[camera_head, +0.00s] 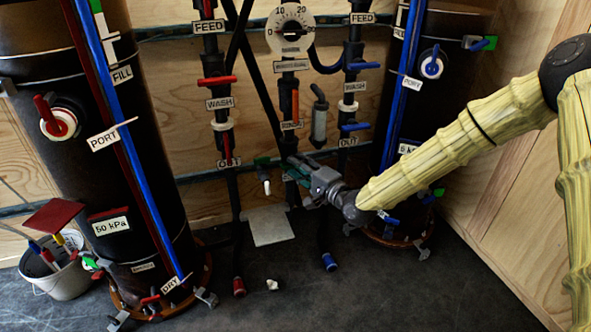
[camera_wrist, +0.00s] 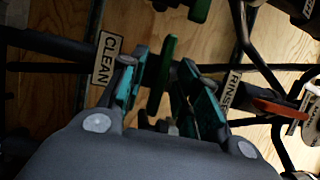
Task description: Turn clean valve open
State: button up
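The clean valve's green handle (camera_wrist: 166,62) stands in the middle of the wrist view, beside the CLEAN label (camera_wrist: 107,58). My gripper (camera_head: 295,170) is at the low centre of the piping in the head view and hides this handle there. In the wrist view, its two teal-padded fingers are spread, one on each side of the green handle. Gaps show between the handle and the pads, so the gripper looks open around it. The handle's lower end is partly hidden in shadow and behind the fingers.
The RINSE label (camera_wrist: 233,91) and an orange-red handle (camera_wrist: 276,108) are to the right in the wrist view. A grey plate (camera_head: 270,226) lies below. Dark tanks stand on both sides.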

jog(key=shift+x, duration=0.8)
grip_shut()
